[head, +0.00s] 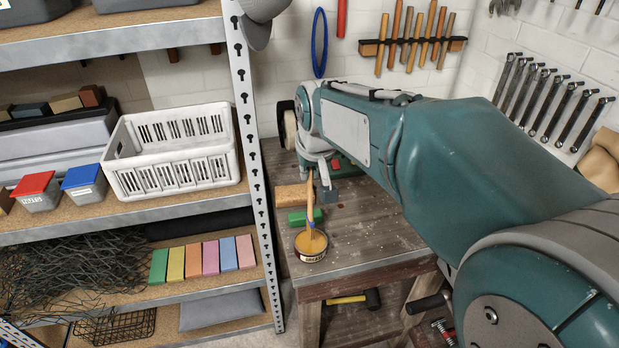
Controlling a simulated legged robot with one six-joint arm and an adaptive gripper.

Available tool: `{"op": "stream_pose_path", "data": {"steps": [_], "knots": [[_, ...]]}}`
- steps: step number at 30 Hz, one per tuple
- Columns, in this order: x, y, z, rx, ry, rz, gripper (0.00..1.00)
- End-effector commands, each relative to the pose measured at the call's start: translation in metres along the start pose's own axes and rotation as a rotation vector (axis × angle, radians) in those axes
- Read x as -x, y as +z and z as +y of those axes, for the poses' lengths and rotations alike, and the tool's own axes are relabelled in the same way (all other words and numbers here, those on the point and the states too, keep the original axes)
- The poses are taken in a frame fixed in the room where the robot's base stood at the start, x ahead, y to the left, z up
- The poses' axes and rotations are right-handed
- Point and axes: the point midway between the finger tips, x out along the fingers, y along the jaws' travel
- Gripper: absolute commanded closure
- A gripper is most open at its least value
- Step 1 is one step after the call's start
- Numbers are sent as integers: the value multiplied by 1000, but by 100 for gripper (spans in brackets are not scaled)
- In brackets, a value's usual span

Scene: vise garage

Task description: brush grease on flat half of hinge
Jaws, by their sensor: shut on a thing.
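A round tin of yellow-brown grease (311,246) stands near the front left of the workbench. A brush (310,205) with a wooden handle stands nearly upright, its lower end in or just over the tin. My gripper (318,166) is small and partly hidden under my wrist, at the top of the brush handle, shut on the brush. A dark blue-grey flat piece (328,197) lies on the bench behind the tin; I cannot tell if it is the hinge. No hinge shows clearly, and my arm hides the bench to the right.
A wooden block (290,195) and a green block (305,215) lie beside the brush on the workbench (375,240). The bench's front right is bare.

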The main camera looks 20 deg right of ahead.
Motion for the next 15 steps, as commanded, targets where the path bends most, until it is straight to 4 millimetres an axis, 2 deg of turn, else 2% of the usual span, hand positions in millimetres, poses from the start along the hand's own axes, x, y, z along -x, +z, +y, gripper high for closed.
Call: {"op": "stream_pose_path", "data": {"steps": [15], "knots": [[33,-14,0,0,0,2,100]]}}
